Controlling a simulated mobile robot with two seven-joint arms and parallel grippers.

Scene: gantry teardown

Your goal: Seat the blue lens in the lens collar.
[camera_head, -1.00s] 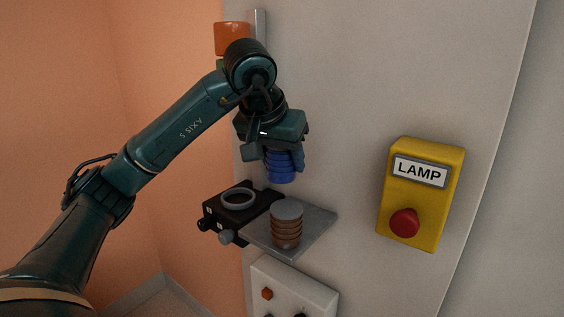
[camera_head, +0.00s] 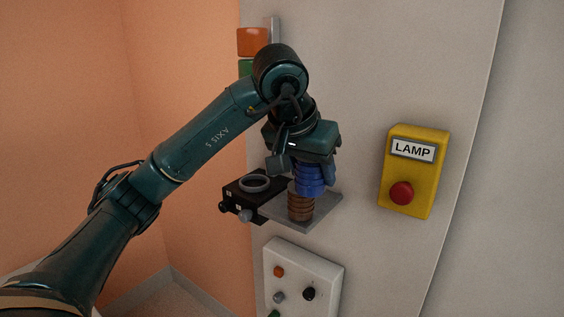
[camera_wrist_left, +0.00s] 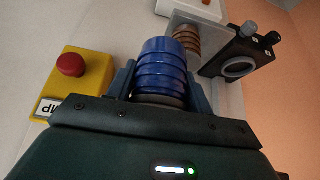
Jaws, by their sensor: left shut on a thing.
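The blue lens (camera_head: 311,180) is a ribbed blue cylinder held in my left gripper (camera_head: 307,170). The left wrist view shows the lens (camera_wrist_left: 161,68) between the two fingers, its free end pointing away from me. A grey ring (camera_head: 255,183), which looks like the lens collar, lies empty on a black stage (camera_head: 238,197), left of the lens. The ring (camera_wrist_left: 239,67) also shows in the left wrist view. The lens hides the top of a brown ribbed cylinder (camera_head: 301,208); I cannot tell whether they touch. My right gripper is not in view.
The brown cylinder stands on a grey shelf (camera_head: 325,208) fixed to the pale wall. A yellow LAMP box (camera_head: 425,180) with a red button (camera_head: 401,193) is to the right. A white control panel (camera_head: 327,272) with several knobs is below. Open wall lies between shelf and LAMP box.

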